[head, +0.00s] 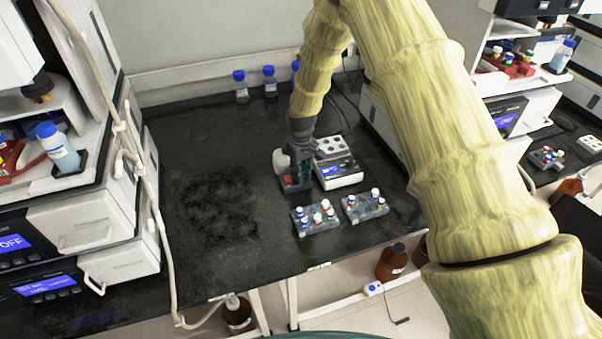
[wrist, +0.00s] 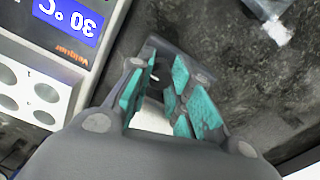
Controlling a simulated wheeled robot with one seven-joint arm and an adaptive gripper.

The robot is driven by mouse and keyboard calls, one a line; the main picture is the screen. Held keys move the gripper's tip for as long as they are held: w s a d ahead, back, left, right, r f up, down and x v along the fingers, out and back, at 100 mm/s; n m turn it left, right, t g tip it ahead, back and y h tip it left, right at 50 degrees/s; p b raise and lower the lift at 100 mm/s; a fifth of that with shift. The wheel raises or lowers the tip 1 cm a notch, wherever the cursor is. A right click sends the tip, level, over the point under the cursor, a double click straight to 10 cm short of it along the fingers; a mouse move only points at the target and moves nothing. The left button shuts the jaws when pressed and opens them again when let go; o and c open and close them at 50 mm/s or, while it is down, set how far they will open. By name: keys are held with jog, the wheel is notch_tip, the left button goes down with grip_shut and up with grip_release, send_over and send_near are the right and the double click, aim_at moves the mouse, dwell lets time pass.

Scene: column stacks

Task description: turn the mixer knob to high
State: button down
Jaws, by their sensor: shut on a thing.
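A white heating block (head: 338,172) with a blue display stands close right of the mixer; the display reads 30 °C in the wrist view. Two vial racks (head: 315,221) (head: 365,207) stand in front. Blue-capped bottles (head: 269,82) line the back. Bench left of the mixer is clear.

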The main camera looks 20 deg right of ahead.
jog(key=shift+w+r, duration=0.15)
dwell(0.3)
jog(key=c, duration=1.5)
grip_release()
jog(key=shift+c, duration=0.2)
notch_tip(320, 180, up, 12)
